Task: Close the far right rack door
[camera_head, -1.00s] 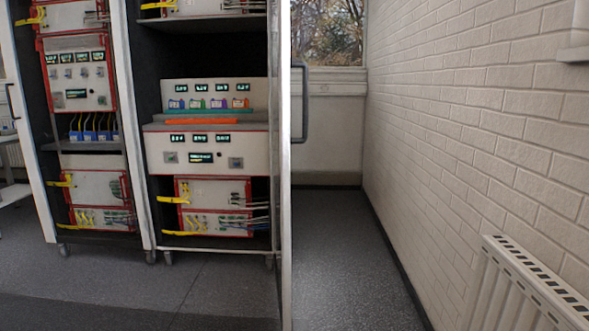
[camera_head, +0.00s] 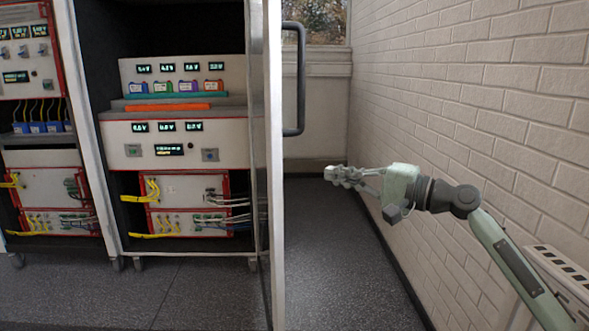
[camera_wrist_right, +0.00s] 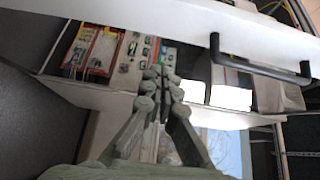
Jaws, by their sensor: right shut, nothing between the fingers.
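The far right rack door (camera_head: 275,210) stands open, seen nearly edge-on in the head view, its white frame reaching toward me. Its dark bar handle (camera_head: 301,85) is on the door's right face. My right gripper (camera_head: 330,175) is shut and empty, to the right of the door and below the handle, with its fingers pointing left. In the right wrist view the shut fingers (camera_wrist_right: 162,73) are at the middle, with the door's white frame (camera_wrist_right: 285,42) and handle (camera_wrist_right: 262,70) to the upper right. I see no contact with the door. My left gripper is out of view.
The right rack (camera_head: 190,143) holds instruments with lit displays and coloured battery cells. Another rack (camera_head: 48,185) stands to its left. A brick wall (camera_head: 450,90) and a white radiator (camera_head: 560,275) bound the right side. Dark floor between door and wall is clear.

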